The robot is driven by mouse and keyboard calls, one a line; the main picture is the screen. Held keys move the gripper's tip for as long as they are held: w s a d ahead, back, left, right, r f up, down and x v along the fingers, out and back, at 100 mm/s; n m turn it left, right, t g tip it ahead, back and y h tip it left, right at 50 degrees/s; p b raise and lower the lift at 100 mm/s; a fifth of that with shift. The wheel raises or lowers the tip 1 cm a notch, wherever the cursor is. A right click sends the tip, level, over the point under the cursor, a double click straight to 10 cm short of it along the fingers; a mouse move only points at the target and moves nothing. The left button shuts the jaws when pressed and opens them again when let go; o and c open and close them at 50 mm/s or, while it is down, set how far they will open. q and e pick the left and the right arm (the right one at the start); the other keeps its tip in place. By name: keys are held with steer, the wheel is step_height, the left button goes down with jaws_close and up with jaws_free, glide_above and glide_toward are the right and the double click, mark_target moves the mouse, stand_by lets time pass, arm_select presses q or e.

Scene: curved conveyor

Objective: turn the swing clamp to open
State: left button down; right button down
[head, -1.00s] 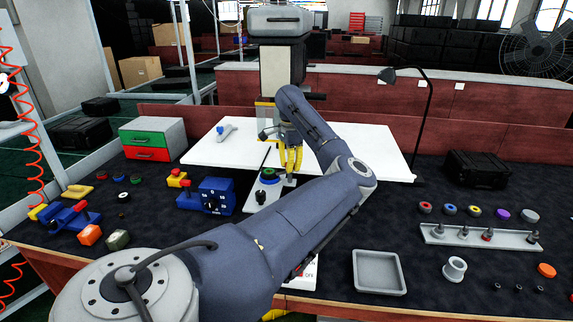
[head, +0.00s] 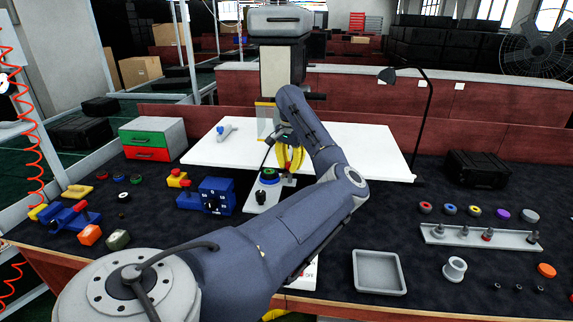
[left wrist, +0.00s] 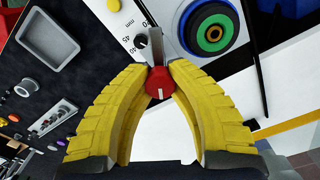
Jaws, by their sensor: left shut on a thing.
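In the left wrist view the swing clamp's red knob (left wrist: 160,83), with a white line on it, sits between the yellow fingertips of my left gripper (left wrist: 163,74). The gripper is shut on it. A grey metal arm (left wrist: 156,45) runs from the knob toward the top of the picture, over a white plate (left wrist: 131,14) with printed numbers. In the head view my left gripper (head: 290,160) is over the far right of a small light plate (head: 258,207); its fingers and my arm hide most of the clamp. My right gripper is not in view.
A green and black round part (head: 269,175) stands on the light plate, close left of the gripper. A blue box with dials (head: 217,196) is farther left. A grey tray (head: 378,272) and a peg rack (head: 480,236) lie to the right. A white board (head: 370,150) lies behind.

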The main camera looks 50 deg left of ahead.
mark_target(290, 163)
arm_select(q)
steer(key=shift+n, duration=3)
steer(key=shift+c, duration=1)
jaws_free()
steer(key=shift+r, duration=3.5)
